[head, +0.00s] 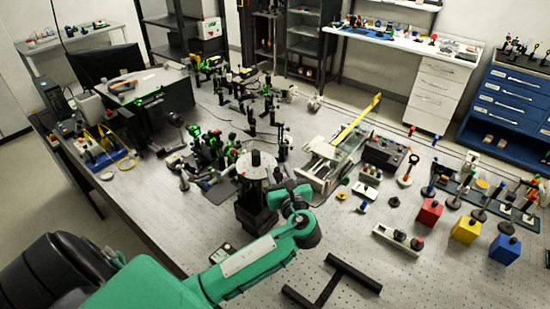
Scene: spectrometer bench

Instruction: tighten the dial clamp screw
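A round, pale dial plate (257,166) stands on a dark base (254,212) near the middle of the bench, with a black knob on top. The dial clamp screw is too small to pick out and may be hidden by my gripper. My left arm comes in from the bottom left in green. My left gripper (284,197) is at the right side of the dial's base, very close to it. I cannot tell whether it touches the base, and its fingertips are too small to read. My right gripper is out of view.
Crowded optical mounts (218,150) stand left of and behind the dial. A long instrument with a yellow bar (357,122) lies to the right. Red (429,211), yellow (466,229) and blue (505,249) blocks stand at the right.

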